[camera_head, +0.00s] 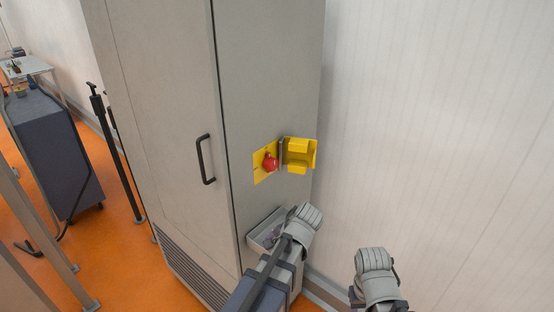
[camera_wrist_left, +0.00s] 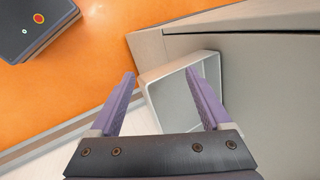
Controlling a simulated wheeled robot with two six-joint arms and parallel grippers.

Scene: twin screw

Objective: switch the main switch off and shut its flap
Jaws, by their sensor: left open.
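The main switch is a red knob (camera_head: 270,162) on a yellow plate (camera_head: 260,168) on the grey cabinet's narrower face. Its knob position is too small to read. The yellow flap (camera_head: 298,156) stands open to the right of the knob, beside the plate. My left gripper (camera_wrist_left: 160,78) is open and empty, pointing down over a small grey tray (camera_wrist_left: 171,76). In the head view its jaws are mostly hidden by my wrist, below the switch and apart from it. My right forearm shows at the lower right of the head view; its jaws do not show.
The tray (camera_head: 254,240) is fixed low on the cabinet, below the switch. The cabinet door has a black handle (camera_head: 205,159). A pale wall (camera_head: 430,130) stands close on the right. A dark cart (camera_head: 55,150) and posts stand on the orange floor at left.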

